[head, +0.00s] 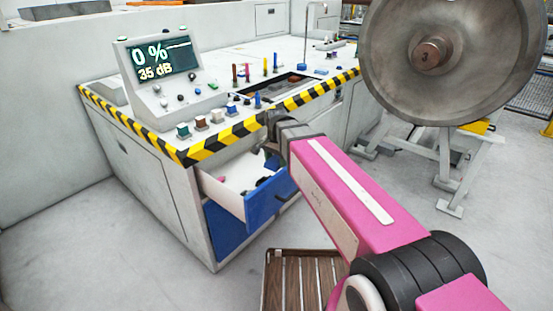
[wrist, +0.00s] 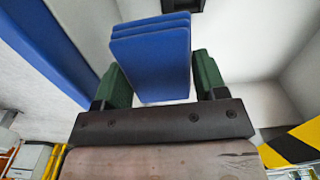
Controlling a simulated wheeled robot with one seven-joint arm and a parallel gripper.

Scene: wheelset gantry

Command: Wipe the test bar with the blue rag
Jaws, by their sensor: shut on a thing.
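My gripper (wrist: 162,80) has its green fingers on either side of the blue rag (wrist: 152,60), a folded, layered blue block, and is shut on it. In the head view, my pink arm reaches to the bench's front edge, and its dark wrist end (head: 275,125) is above the open drawer; the fingers and rag are hard to make out there. I cannot tell for sure which thing is the test bar. Several small coloured upright pieces (head: 247,72) stand on the bench top, beside a dark recessed tray (head: 288,88).
The open drawer (head: 262,205) has a blue front and small items inside. A control panel (head: 160,75) reads 0 % and 35 dB. Coloured buttons (head: 201,123) line the striped bench edge. A large wheel (head: 390,70) on a grey stand is at right. A slatted wooden piece (head: 292,280) is low in front.

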